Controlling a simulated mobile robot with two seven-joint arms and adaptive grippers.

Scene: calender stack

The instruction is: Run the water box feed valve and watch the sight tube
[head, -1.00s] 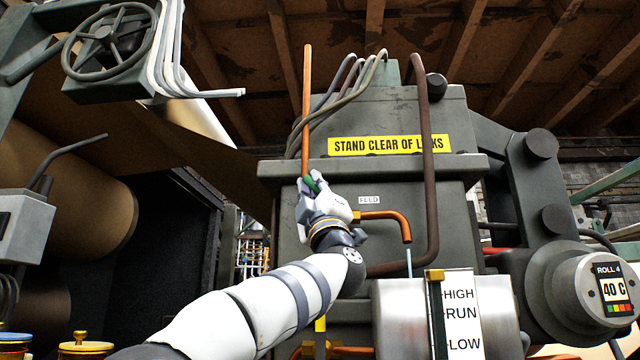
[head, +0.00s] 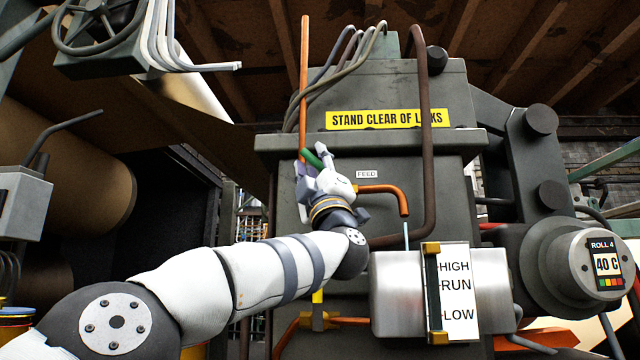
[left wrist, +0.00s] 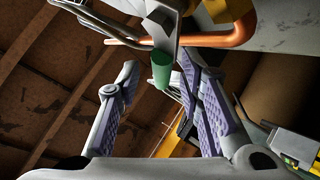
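The feed valve's green handle (head: 312,158) sits on the orange pipe (head: 304,90), left of the FEED label (head: 366,174). My left gripper (head: 312,161) is at the handle. In the left wrist view the green handle (left wrist: 162,68) lies between the two spread fingers (left wrist: 160,75), with gaps on both sides. A thin pale stream (head: 406,236) runs from the orange spout (head: 403,203) down to the steel water box (head: 398,295). The sight tube (head: 432,295) stands beside a card (head: 457,290) marked HIGH, RUN and LOW. Its level is too dark to read. My right gripper is out of view.
A brown pipe (head: 425,150) runs down the machine's front, right of the valve. A handwheel (head: 95,20) is at the upper left. Open space lies left of the machine.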

